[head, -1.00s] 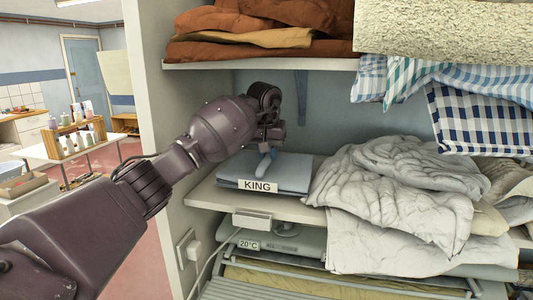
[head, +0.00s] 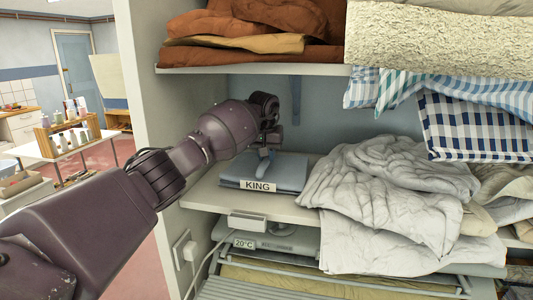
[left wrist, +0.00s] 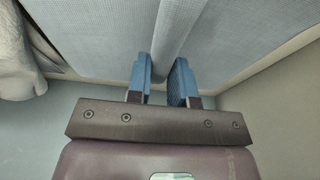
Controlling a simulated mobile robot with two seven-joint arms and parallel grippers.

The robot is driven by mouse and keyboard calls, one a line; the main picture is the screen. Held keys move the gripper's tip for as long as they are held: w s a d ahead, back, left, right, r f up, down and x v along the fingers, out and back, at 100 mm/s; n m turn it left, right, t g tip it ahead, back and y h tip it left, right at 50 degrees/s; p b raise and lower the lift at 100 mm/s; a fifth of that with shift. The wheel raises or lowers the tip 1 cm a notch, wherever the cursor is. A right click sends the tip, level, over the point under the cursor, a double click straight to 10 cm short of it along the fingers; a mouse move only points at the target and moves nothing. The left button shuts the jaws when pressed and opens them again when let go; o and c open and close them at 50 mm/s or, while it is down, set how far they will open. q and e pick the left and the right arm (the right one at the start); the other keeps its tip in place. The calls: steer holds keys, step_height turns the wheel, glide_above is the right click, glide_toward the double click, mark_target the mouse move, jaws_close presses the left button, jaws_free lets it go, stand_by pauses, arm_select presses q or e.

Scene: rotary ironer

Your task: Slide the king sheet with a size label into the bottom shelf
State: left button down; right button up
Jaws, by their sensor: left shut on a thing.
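The king sheet (head: 287,171) is a flat, folded blue-grey stack with a white "KING" label (head: 257,186) on its front edge. It lies on the lower white shelf (head: 222,202), left of a white duvet. My left gripper (head: 265,163) reaches in over the sheet from the left, with its blue fingers pointing down onto the top. In the left wrist view, the two blue fingers (left wrist: 164,80) are shut on a raised fold of the sheet (left wrist: 100,35). The back of the sheet is partly hidden by the gripper. My right gripper is not in view.
The crumpled white duvet (head: 390,190) fills the shelf to the right. A side wall (head: 165,130) bounds the left. Brown textiles (head: 250,30) lie on the shelf above, and checked cloth (head: 470,125) hangs at the right. A 20°C unit (head: 245,244) sits below.

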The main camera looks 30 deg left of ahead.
mark_target(266, 158)
arm_select(q)
steer(key=shift+f, duration=0.3)
stand_by(0.5)
steer(key=c, duration=0.9)
jaws_free()
steer(key=b+v, duration=0.1)
steer(key=v, duration=0.3)
steer(key=shift+a+r, duration=0.1)
steer(key=shift+r, duration=0.05)
steer(key=shift+s+d+r+b, duration=0.15)
steer(key=shift+s, duration=0.2)
steer(key=shift+s+d+r+b, duration=0.1)
steer(key=shift+s+r+b, duration=0.1)
steer(key=shift+s, duration=0.2)
steer(key=s, duration=0.2)
steer(key=s+d+b, duration=0.1)
steer(key=s, duration=0.2)
steer(key=s+d+b, duration=0.1)
steer(key=s, duration=0.2)
steer(key=shift+s, duration=0.2)
steer(key=shift+s+d+b, duration=0.25)
steer(key=shift+s+b, duration=0.15)
steer(key=shift+s, duration=0.6)
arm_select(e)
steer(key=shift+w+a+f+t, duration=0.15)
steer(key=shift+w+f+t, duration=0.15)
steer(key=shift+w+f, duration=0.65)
